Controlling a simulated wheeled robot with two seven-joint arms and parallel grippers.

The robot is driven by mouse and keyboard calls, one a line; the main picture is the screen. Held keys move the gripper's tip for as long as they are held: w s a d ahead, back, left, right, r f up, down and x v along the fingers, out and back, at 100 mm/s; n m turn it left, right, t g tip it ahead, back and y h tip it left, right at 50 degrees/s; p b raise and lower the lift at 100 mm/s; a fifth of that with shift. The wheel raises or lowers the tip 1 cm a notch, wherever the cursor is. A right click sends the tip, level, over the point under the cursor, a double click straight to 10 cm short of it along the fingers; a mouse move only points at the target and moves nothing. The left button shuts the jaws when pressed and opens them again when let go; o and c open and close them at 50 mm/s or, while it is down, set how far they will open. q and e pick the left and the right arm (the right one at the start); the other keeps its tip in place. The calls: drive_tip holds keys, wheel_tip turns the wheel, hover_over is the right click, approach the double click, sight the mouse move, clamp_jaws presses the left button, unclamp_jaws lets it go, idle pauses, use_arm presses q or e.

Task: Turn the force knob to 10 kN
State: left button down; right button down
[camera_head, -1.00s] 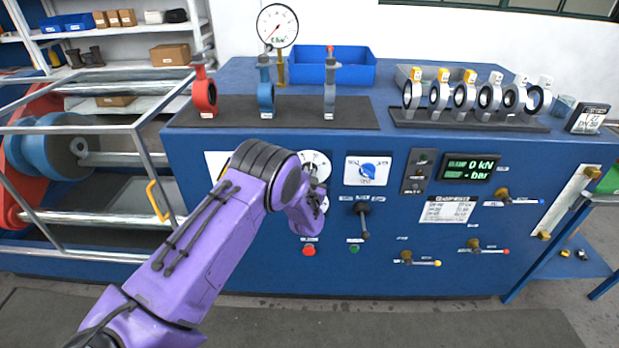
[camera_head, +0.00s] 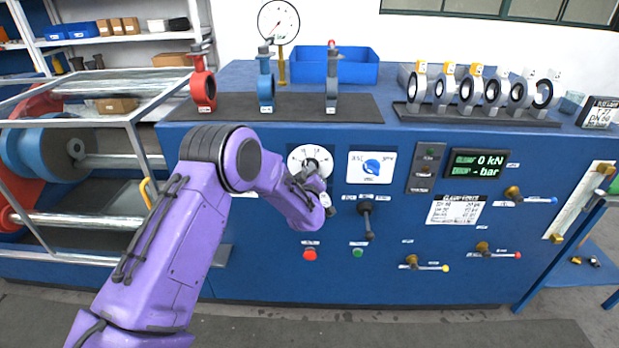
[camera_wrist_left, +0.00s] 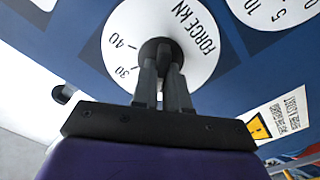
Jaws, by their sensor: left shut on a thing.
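The force knob (camera_wrist_left: 157,48) is a black knob at the centre of a white round dial (camera_wrist_left: 204,62) marked FORCE kN; 30 and 40 are readable in the left wrist view. My left gripper (camera_wrist_left: 163,75) is shut on the knob, one finger on each side. In the head view my purple left arm reaches from the lower left to the panel, with the left gripper (camera_head: 311,178) at the white dial (camera_head: 301,154). The gripper hides the knob's pointer, so its setting cannot be read. The green display (camera_head: 477,163) reads 0 kN and - bar. My right gripper is out of view.
A lever (camera_head: 367,220), a red button (camera_head: 310,254) and a green button (camera_head: 358,252) are near the arm. Valves stand on top of the blue bench (camera_head: 400,285). A metal cage frame (camera_head: 130,120) is at left.

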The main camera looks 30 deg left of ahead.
use_arm(q)
drive_tip(key=shift+a+f+n+b, duration=0.1)
drive_tip(key=shift+n+b, duration=0.9)
drive_tip(key=shift+n, duration=0.5)
drive_tip(key=shift+f+n+b, duration=0.1)
drive_tip(key=shift+n+b, duration=0.9)
drive_tip(key=shift+n, duration=0.5)
drive_tip(key=shift+r, duration=0.1)
drive_tip(key=c, duration=1.1)
unclamp_jaws()
drive_tip(key=shift+c, duration=0.2)
drive_tip(key=shift+s, duration=0.1)
drive_tip(key=b+v, duration=0.2)
drive_tip(key=v, duration=0.8)
drive_tip(key=shift+s, duration=0.2)
